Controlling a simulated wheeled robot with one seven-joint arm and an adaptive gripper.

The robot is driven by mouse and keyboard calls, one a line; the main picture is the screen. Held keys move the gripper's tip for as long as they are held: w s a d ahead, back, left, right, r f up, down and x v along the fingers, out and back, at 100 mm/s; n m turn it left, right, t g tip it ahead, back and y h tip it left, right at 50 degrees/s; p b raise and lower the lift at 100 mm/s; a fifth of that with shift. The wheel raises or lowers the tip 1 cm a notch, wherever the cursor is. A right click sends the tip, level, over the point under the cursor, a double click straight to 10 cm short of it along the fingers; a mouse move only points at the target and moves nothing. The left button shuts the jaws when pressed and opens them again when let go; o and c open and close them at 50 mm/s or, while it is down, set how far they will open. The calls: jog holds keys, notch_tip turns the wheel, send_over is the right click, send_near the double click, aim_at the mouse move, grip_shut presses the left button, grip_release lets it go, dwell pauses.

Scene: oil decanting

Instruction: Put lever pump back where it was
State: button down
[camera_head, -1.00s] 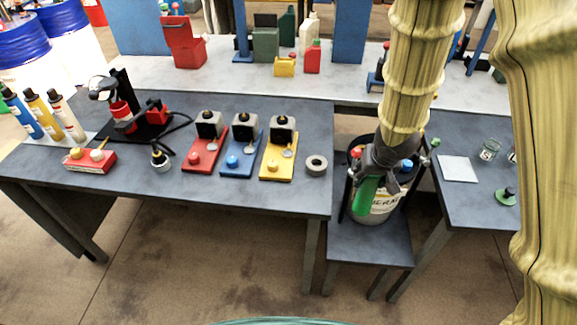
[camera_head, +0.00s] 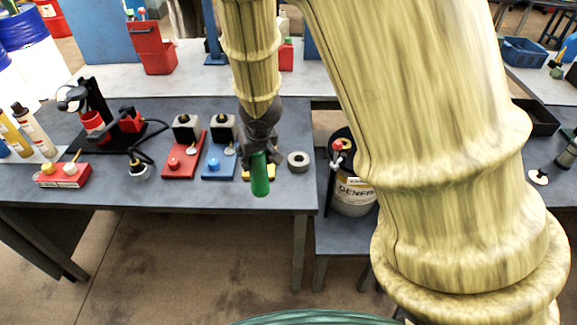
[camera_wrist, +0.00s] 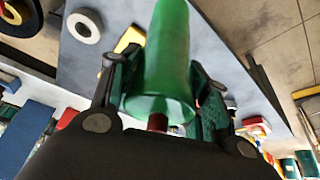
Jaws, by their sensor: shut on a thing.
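My gripper (camera_head: 258,146) is shut on a green tapered cylinder (camera_head: 260,178), held above the front part of the dark bench. In the wrist view the green cylinder (camera_wrist: 166,55) stands out between the fingers, with a short reddish stem at its near end. I cannot tell for sure whether it is the lever pump or part of it. A drum with a white label (camera_head: 352,196) stands on a low stand to the right, and a red-topped piece (camera_head: 337,146) shows at its opening. My arm hides the drum's right side.
Red (camera_head: 182,160) and blue (camera_head: 218,160) bases with grey blocks stand left of my gripper. A yellow one is mostly hidden behind it. A grey ring (camera_head: 298,161) lies to the right. A red box (camera_head: 60,176) and bottles are at the far left.

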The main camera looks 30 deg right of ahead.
jog(key=s+d+r+m+b, duration=0.2)
jog(key=s+d, duration=0.1)
jog(key=d, duration=0.6)
jog(key=w+d+f+p, duration=0.5)
jog(key=w+d, duration=0.5)
jog(key=w, duration=0.2)
jog(key=shift+d+h, duration=0.25)
jog(key=shift+h, duration=0.05)
jog(key=shift+f+b, duration=0.45)
jog(key=shift+f, duration=0.1)
jog(key=c, duration=0.7)
grip_release()
jog(key=shift+r, duration=0.1)
